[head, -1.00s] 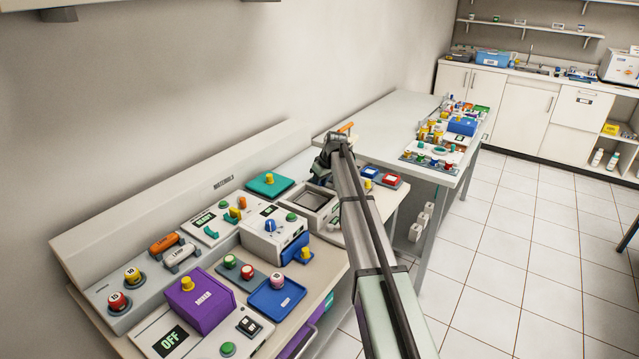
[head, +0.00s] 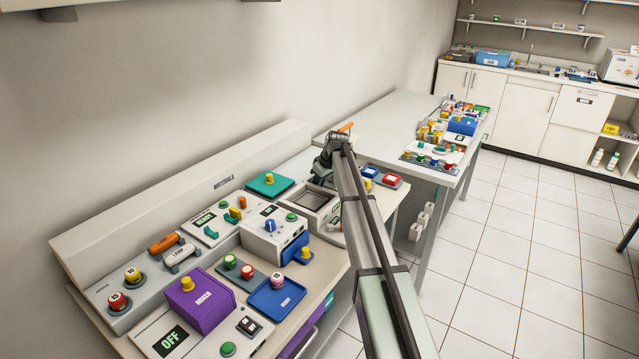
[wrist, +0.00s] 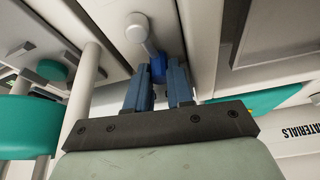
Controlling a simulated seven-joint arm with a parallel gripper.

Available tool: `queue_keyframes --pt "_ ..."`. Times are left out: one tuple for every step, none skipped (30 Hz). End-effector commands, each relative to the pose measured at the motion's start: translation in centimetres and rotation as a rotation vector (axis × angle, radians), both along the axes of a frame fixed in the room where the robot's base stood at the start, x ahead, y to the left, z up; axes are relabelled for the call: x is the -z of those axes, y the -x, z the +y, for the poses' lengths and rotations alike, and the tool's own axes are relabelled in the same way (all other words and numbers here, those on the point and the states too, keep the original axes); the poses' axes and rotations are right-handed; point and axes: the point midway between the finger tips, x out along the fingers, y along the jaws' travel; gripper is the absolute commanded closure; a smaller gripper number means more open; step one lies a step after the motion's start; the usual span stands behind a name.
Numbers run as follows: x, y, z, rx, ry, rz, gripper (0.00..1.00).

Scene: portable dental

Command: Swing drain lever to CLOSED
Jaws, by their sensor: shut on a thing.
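In the head view my gripper (head: 321,172) is at the far end of the bench, beside the square grey basin (head: 322,199). My arm hides the lever there, and I cannot read any lever label.
The bench holds a teal block (head: 270,185) with a yellow knob, a white box (head: 272,240) with a blue knob, and a purple box (head: 203,299). A white table (head: 390,115) stands behind my arm. The tiled floor on the right is clear.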

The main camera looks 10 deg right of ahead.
Motion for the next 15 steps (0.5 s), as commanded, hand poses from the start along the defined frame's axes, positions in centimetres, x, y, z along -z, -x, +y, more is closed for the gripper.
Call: queue_keyframes --pt "0.01 0.02 0.03 -0.012 -0.001 0.001 1.00" --pt "0.01 0.04 0.06 -0.017 -0.001 0.000 1.00" --pt "0.01 0.06 0.07 -0.020 0.000 0.000 1.00" --pt "0.01 0.06 0.07 -0.020 -0.001 0.001 1.00" --pt "0.01 0.06 0.07 -0.020 -0.001 0.001 1.00" --pt "0.01 0.06 0.07 -0.020 0.000 0.000 1.00" --pt "0.01 0.06 0.07 -0.019 -0.001 0.001 1.00" --pt "0.01 0.06 0.07 -0.019 -0.001 0.001 1.00" --pt "0.01 0.06 0.07 -0.019 -0.001 0.001 1.00" --pt "0.01 0.06 0.07 -0.019 -0.001 0.001 1.00" --pt "0.01 0.06 0.07 -0.019 -0.001 0.001 0.76" --pt "0.03 0.06 0.06 -0.019 -0.001 0.001 0.72" --pt "0.03 0.06 0.06 -0.019 -0.001 0.001 0.69" --pt "0.03 0.06 0.06 -0.019 -0.001 0.001 0.68" --pt "0.02 0.06 0.05 -0.019 -0.001 0.001 0.68"
